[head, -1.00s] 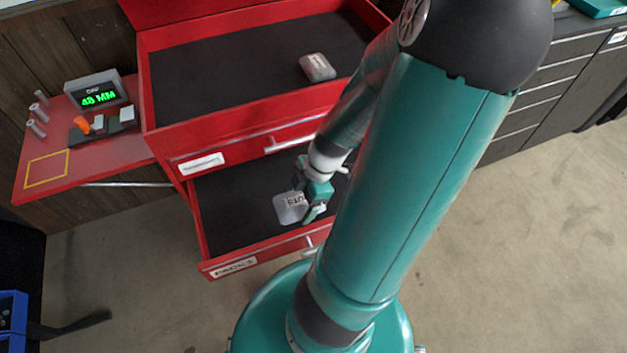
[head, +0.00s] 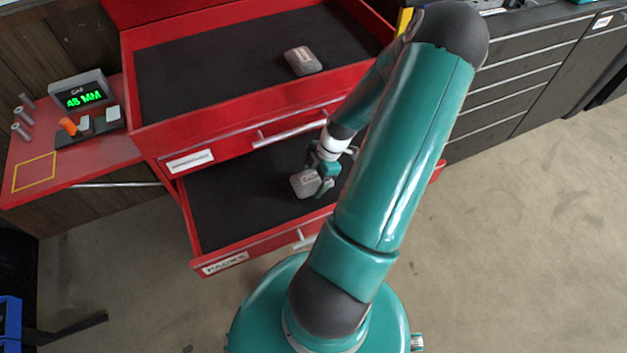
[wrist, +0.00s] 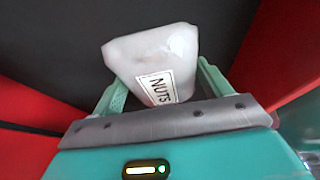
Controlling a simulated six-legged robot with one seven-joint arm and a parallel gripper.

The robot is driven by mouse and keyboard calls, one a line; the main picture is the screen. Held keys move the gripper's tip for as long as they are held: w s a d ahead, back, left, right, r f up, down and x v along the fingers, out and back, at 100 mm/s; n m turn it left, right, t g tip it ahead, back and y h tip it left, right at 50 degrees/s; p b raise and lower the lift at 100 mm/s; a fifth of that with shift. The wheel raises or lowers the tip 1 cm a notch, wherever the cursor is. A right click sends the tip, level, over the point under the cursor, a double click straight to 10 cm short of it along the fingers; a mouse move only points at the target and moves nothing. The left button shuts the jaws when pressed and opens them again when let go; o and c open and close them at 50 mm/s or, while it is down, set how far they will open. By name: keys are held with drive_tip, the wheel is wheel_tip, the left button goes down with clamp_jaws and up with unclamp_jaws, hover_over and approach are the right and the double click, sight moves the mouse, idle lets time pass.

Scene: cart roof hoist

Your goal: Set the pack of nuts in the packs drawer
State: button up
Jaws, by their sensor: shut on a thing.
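The pack of nuts (head: 304,184) is a pale grey pouch; its white NUTS label faces the camera in the wrist view (wrist: 150,62). My gripper (head: 325,180) is shut on it, with a green finger at each side. The pack is inside the outline of the open lower drawer, labelled PACKS (head: 218,212), which has a dark floor and red walls. Whether the pack touches the drawer floor I cannot tell. Part of the drawer's right side is hidden behind my arm.
The open upper drawer (head: 200,84) overhangs the back of the packs drawer and holds another grey pack (head: 303,60). A red side shelf (head: 80,160) at left carries a display reading 48 MM (head: 83,94). The left of the packs drawer is clear.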

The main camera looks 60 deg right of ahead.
drive_tip(key=shift+f, duration=0.8)
drive_tip(key=shift+f, duration=0.1)
drive_tip(key=o, duration=1)
drive_tip(key=shift+o, duration=0.2)
